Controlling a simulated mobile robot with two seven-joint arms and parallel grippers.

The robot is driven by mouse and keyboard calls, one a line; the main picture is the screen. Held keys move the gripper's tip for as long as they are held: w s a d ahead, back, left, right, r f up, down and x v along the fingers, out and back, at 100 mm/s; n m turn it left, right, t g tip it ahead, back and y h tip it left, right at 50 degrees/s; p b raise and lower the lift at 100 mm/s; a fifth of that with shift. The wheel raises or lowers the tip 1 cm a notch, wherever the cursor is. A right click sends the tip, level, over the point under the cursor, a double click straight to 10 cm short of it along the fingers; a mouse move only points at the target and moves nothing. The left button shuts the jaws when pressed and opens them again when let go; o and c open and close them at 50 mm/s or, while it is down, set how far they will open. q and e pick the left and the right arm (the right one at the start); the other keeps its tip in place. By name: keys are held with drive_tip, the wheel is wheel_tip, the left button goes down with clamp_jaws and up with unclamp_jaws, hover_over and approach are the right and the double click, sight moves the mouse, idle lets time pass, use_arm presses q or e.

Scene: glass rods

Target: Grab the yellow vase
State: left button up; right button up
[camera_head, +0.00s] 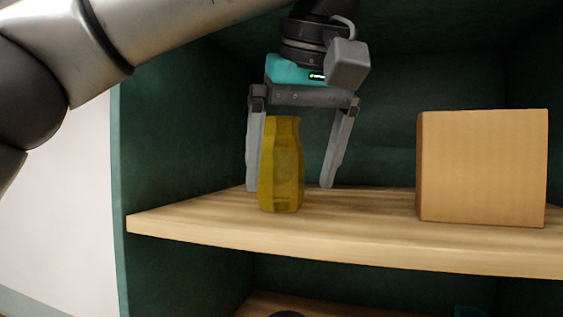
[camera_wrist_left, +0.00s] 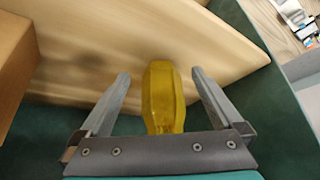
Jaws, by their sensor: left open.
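The yellow vase (camera_head: 281,168) is faceted and see-through, and stands upright on the wooden shelf (camera_head: 350,240). My left gripper (camera_head: 290,187) is open and points down from above. In the head view its fingers show to either side of the vase, the left one partly behind it. In the left wrist view the vase (camera_wrist_left: 163,98) shows between the two spread fingers of the left gripper (camera_wrist_left: 160,78), with gaps on both sides. No contact is visible. My right gripper is in neither view.
A light brown box (camera_head: 483,167) stands on the same shelf to the right of the vase, with bare shelf between them. Green cabinet walls (camera_head: 175,140) enclose the left side and back. A lower shelf with a dark object (camera_head: 288,314) shows below.

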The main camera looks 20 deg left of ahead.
sight(281, 172)
use_arm(q)
drive_tip(key=shift+w+a+r, duration=0.1)
drive_tip(key=shift+w+a, duration=0.1)
drive_tip(key=w, duration=0.1)
drive_tip(key=w+a+p, duration=0.1)
drive_tip(key=w+a, duration=0.1)
drive_tip(key=w, duration=0.1)
drive_tip(key=shift+a+f, duration=0.2)
drive_tip(key=shift+f, duration=0.4)
drive_tip(key=shift+s, duration=0.15)
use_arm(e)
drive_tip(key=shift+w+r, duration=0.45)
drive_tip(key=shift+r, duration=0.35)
use_arm(q)
clamp_jaws()
